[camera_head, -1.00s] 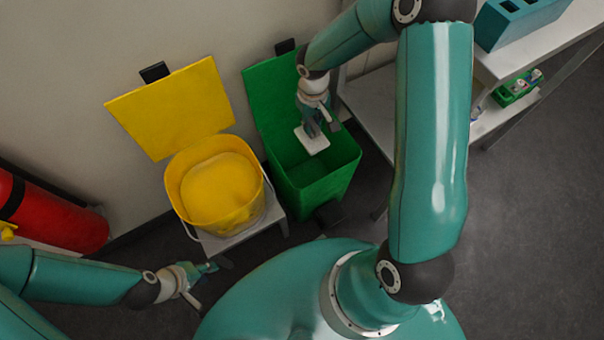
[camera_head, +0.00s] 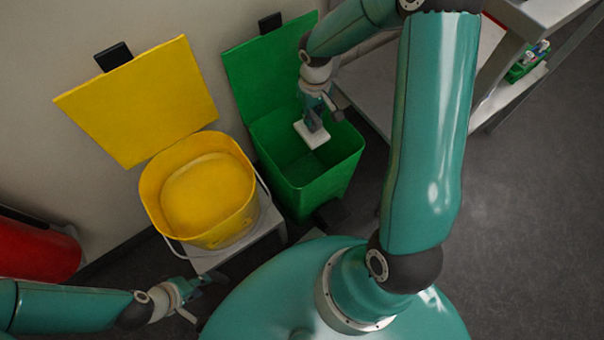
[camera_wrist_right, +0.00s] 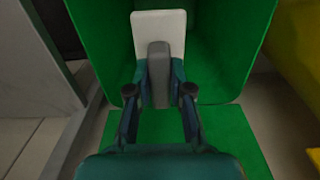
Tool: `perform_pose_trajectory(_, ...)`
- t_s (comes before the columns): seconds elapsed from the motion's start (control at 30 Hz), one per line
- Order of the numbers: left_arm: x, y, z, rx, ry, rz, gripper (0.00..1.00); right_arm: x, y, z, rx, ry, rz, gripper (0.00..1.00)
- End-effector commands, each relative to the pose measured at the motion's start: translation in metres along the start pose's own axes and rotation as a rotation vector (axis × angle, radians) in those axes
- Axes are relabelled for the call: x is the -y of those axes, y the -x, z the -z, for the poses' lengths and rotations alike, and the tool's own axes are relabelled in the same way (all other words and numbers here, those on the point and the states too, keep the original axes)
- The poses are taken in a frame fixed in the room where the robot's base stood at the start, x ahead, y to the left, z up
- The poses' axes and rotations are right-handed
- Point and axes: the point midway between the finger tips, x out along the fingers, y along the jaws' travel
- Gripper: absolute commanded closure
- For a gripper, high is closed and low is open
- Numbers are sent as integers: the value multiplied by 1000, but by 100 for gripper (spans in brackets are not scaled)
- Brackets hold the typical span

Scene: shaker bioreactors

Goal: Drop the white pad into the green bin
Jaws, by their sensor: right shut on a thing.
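The white pad (camera_head: 312,135) is a flat white piece held at the fingertips of my right gripper (camera_head: 314,124). The pad hangs over the open mouth of the green bin (camera_head: 327,178), whose lid (camera_head: 262,70) stands open behind it. In the right wrist view the pad (camera_wrist_right: 158,27) lies at the end of the gripper (camera_wrist_right: 158,75), partly hidden by the fingers, with green bin walls (camera_wrist_right: 225,50) around it. My left gripper (camera_head: 192,295) is at the lower left, below the yellow bin and away from the pad; its finger opening is unclear.
A yellow bin (camera_head: 158,200) with an open lid stands on a small stand directly left of the green bin. A red cylinder (camera_head: 35,250) lies far left. A grey shelf unit (camera_head: 385,90) with a green rack (camera_head: 524,66) is at right. The floor at right is clear.

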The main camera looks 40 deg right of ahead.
Motion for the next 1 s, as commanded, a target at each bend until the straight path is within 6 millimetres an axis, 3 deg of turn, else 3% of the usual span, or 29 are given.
perform_pose_trajectory(0.1, 2, -7, 0, 0, 0, 0, 67, 0, -9, 0, -1, -1, 0, 100)
perform_pose_trajectory(0.4, 2, -7, 0, 0, 0, 0, 67, 0, -10, 0, -1, 0, 0, 100)
perform_pose_trajectory(0.43, 2, -7, 0, 0, 0, 0, 67, 0, -10, 0, -1, 0, 0, 77)
perform_pose_trajectory(0.6, 2, -7, 0, 0, 0, 0, 67, 0, -10, 0, -1, -1, 0, 51)
perform_pose_trajectory(1.0, 2, -6, 0, 0, 0, 0, 67, -1, -5, 0, -2, -1, -1, 51)
